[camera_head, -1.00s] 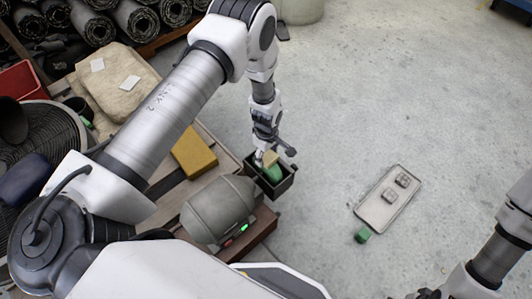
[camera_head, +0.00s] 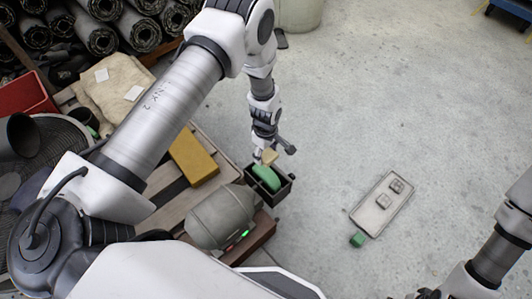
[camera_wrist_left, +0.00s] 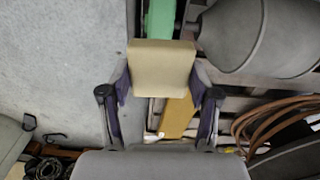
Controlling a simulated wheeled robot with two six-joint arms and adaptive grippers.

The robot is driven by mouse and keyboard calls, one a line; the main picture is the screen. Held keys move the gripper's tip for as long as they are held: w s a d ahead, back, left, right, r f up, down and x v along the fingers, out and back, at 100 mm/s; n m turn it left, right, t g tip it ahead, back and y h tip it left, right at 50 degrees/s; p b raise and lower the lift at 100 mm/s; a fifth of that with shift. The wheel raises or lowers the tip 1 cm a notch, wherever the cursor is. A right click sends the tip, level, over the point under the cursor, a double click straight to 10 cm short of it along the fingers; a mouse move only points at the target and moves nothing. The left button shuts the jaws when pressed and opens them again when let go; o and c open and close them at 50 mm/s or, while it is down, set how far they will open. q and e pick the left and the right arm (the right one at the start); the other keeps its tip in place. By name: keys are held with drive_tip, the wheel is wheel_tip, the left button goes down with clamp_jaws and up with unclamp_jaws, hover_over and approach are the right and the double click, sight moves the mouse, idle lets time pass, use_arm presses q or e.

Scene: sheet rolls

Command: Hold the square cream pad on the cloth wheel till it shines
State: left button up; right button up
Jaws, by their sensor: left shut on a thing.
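The square cream pad (camera_head: 270,156) is in my left gripper (camera_head: 264,155), which is shut on it. In the left wrist view the pad (camera_wrist_left: 162,68) sits squarely between the two fingers. The green cloth wheel (camera_head: 266,178) sits in a dark open-topped box beside the grey motor (camera_head: 222,217). The pad is at the wheel's far edge; I cannot tell whether they touch. The wheel also shows past the pad in the left wrist view (camera_wrist_left: 160,18). My right gripper (camera_head: 430,293) is mostly cut off at the bottom edge.
A green light (camera_head: 245,233) glows on the motor's base. A yellow-brown block (camera_head: 194,157) lies on the bench. A pale tray (camera_head: 382,205) with two small blocks lies to the right, with a green piece at its end. Open floor surrounds it.

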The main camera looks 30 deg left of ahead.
use_arm(q)
drive_tip(key=shift+r, duration=0.45)
use_arm(e)
drive_tip(key=shift+r, duration=0.35)
use_arm(q)
drive_tip(key=shift+f, duration=0.1)
